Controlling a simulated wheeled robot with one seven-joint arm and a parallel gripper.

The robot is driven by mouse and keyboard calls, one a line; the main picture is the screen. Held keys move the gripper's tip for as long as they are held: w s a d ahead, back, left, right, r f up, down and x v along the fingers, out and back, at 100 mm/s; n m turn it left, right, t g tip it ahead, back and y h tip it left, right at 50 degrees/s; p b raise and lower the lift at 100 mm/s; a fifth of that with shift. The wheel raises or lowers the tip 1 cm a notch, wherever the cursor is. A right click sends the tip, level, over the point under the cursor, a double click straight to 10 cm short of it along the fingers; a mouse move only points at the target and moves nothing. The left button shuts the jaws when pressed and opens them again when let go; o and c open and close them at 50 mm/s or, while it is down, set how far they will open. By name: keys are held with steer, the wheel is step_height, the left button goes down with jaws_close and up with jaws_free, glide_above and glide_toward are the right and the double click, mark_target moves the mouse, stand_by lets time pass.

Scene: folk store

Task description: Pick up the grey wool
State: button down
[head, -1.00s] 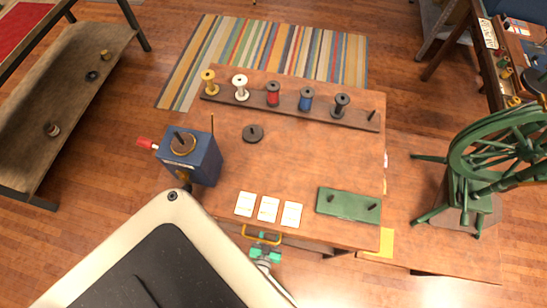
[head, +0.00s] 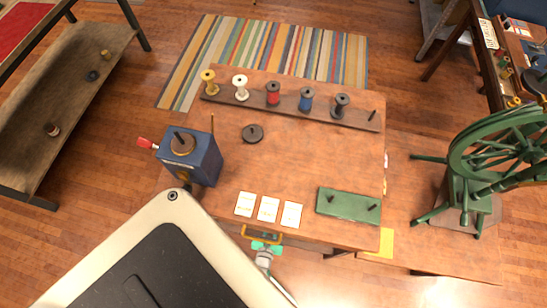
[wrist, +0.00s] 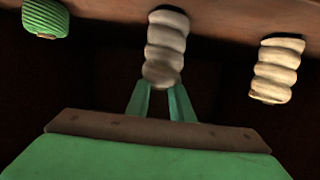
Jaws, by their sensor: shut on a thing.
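The grey wool (wrist: 166,45) is a twisted grey-brown skein in the upper middle of the wrist view. My gripper (wrist: 160,88) has its two green fingers closed on the skein's lower end. In the head view my gripper (head: 266,246) is at the table's front edge, by a yellow handle (head: 262,236). The wool cannot be made out there. In the wrist view a green wool (wrist: 45,18) lies to the left and a cream wool (wrist: 277,70) to the right, both apart from my fingers.
The table (head: 300,165) carries a rack of spools (head: 290,106), a blue box with a red-handled crank (head: 190,157), three white cards (head: 268,209) and a green pegged board (head: 348,205). A green spinning wheel (head: 485,160) stands at right. Wooden floor is open at left.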

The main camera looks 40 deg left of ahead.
steer(key=shift+s+d, duration=0.1)
steer(key=shift+s, duration=0.15)
